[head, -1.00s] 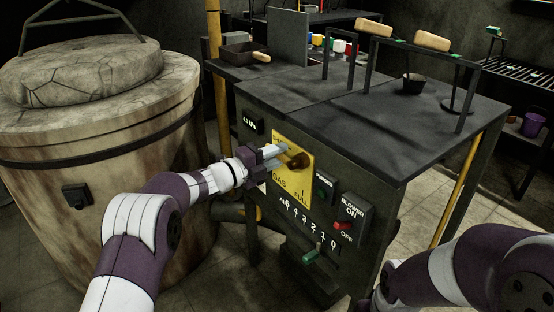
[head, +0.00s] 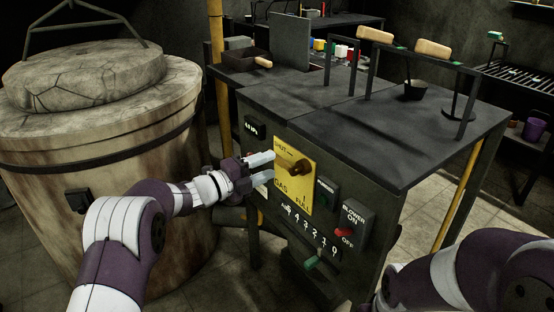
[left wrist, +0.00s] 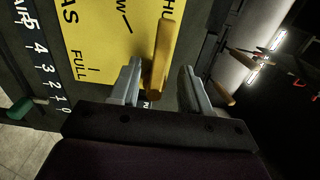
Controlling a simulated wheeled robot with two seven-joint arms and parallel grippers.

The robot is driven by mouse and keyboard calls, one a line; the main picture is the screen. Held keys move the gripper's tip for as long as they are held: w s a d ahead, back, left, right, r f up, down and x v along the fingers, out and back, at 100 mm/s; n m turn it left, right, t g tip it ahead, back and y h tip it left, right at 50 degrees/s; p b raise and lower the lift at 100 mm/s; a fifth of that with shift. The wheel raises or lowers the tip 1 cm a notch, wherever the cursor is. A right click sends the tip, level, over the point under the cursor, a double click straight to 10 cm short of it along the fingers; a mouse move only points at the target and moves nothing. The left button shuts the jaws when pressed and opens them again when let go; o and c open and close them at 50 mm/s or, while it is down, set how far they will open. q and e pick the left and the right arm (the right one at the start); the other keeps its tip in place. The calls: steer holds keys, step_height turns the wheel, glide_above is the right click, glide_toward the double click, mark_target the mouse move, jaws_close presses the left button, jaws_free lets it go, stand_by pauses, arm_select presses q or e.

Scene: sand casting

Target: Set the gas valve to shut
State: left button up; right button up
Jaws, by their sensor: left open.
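The gas valve is a yellow plate (head: 292,188) on the front of the dark bench, lettered SHUT, GAS and FULL, with a brown wooden handle (head: 300,167). In the left wrist view the handle (left wrist: 164,60) runs up toward the letters SHU, partly covering the plate; its exact setting is hard to tell. My left gripper (head: 252,172) is open and empty, left of the plate and apart from the handle. In the left wrist view its fingers (left wrist: 160,85) stand either side of the handle in the picture. My right arm shows at lower right; its gripper is out of view.
A large round furnace (head: 100,160) stands close on the left. A yellow pipe (head: 219,100) rises behind.

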arm_select(q)
steer(key=p+v, duration=0.1)
steer(key=v, duration=0.7)
steer(key=shift+a, duration=0.15)
steer(key=shift+s, duration=0.1)
